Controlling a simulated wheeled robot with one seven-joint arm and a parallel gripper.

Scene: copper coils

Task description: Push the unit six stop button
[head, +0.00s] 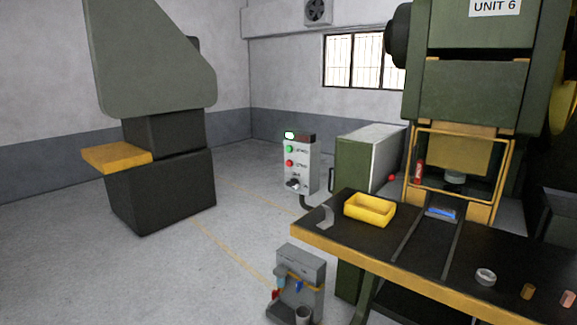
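A grey control box (300,165) stands on a bent dark post left of the green press marked UNIT 6 (495,7). Small labels beside the buttons are too blurred to read with certainty. Nothing covers the red button. My gripper is not in view.
A dark press table (400,262) with a yellow edge holds a yellow tray (369,209). A green cabinet (352,165) stands right of the control box. A small grey tap unit (302,262) stands in front. Another machine (165,180) is at left; the floor (235,225) between is clear.

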